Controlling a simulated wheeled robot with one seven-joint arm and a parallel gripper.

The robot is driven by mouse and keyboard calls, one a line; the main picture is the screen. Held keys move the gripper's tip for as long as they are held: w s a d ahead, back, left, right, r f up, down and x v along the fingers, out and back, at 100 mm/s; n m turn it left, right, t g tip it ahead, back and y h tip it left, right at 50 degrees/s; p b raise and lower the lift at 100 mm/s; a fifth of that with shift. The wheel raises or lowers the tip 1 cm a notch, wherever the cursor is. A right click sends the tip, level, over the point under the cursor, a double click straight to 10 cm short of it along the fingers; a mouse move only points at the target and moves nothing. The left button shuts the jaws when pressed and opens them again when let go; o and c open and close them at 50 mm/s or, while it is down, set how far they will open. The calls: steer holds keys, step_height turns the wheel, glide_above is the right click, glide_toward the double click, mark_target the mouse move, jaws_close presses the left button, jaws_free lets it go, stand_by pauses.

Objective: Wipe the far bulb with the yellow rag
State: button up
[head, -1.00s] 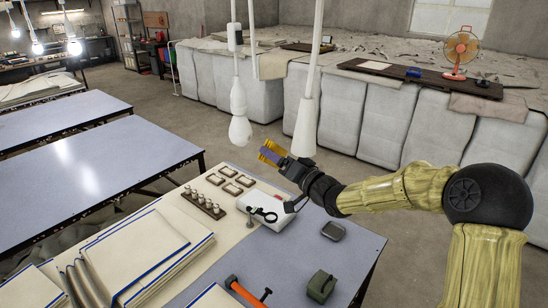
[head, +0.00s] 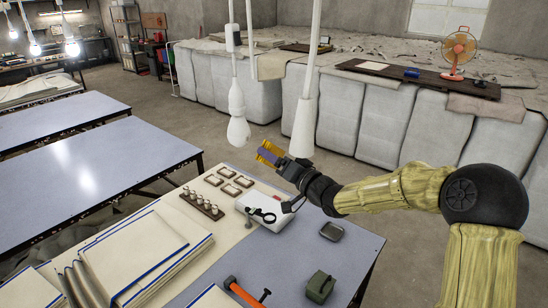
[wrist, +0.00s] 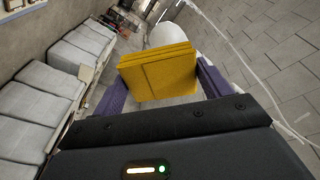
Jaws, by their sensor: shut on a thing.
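The folded yellow rag (wrist: 158,72) is held between the purple fingers of my gripper (head: 269,152). In the head view the rag (head: 271,147) shows as a small yellow strip at the fingertips. An unlit white bulb (head: 238,131) hangs from a cord just left of my gripper, with a small gap visible between them in that view. In the wrist view a white rounded shape, seemingly this bulb (wrist: 168,34), shows just beyond the rag and is partly hidden by it. Whether they touch is unclear there. A second hanging white lamp fitting (head: 303,130) is right of it, behind my gripper.
Below is a table (head: 345,262) with a white box (head: 262,208), a row of small bulbs (head: 203,201), folded cloths (head: 140,255), an orange-handled hammer (head: 243,291) and a green box (head: 320,287). Lit bulbs (head: 72,48) hang far left. Air around the hanging bulb's left side is clear.

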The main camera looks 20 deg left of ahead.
steer(key=shift+s+f+x, duration=0.1)
steer(key=shift+s+x, duration=0.05)
steer(key=shift+x, duration=1.2)
steer(key=shift+s+f+x, duration=0.1)
steer(key=shift+x, duration=1.3)
steer(key=shift+x, duration=1.15)
steer(key=shift+s+f, duration=0.1)
steer(key=shift+s, duration=0.05)
steer(key=shift+r+p, duration=1.55)
steer(key=shift+r, duration=0.45)
steer(key=shift+f, duration=0.15)
step_height(320, 180, down, 4)
steer(key=b, duration=0.3)
steer(key=shift+a, duration=0.1)
